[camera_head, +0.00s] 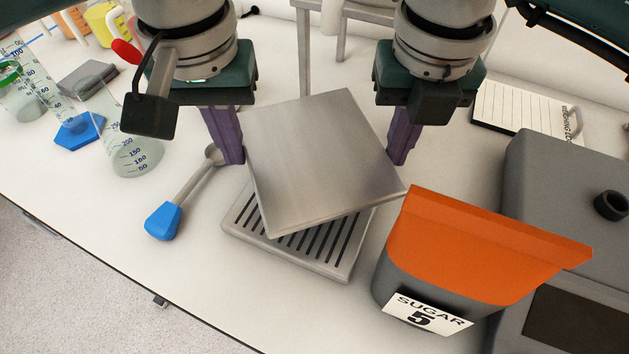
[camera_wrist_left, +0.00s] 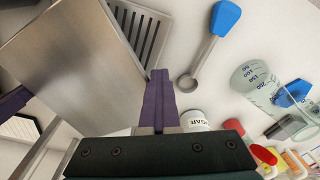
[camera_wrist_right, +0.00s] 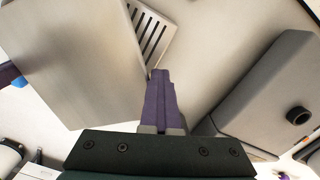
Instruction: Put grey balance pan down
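The grey balance pan (camera_head: 322,160) is a flat square metal plate, turned at an angle between my two grippers. My left gripper (camera_head: 231,156) is at its left edge and my right gripper (camera_head: 399,156) at its right edge. Each gripper's purple fingers look closed together, with nothing between them; they appear to press the pan from opposite sides. The pan overlaps a slotted grey tray (camera_head: 344,268), whose front part shows. The pan also shows in the left wrist view (camera_wrist_left: 80,70) and the right wrist view (camera_wrist_right: 75,60). Its underside and any contact with the tray are hidden.
An orange-topped bin labelled SUGAR 5 (camera_head: 470,250) stands close at the right, before a grey machine (camera_head: 560,210). A blue-handled scoop (camera_head: 165,218) lies left of the tray. A notepad (camera_head: 525,108) lies behind right.

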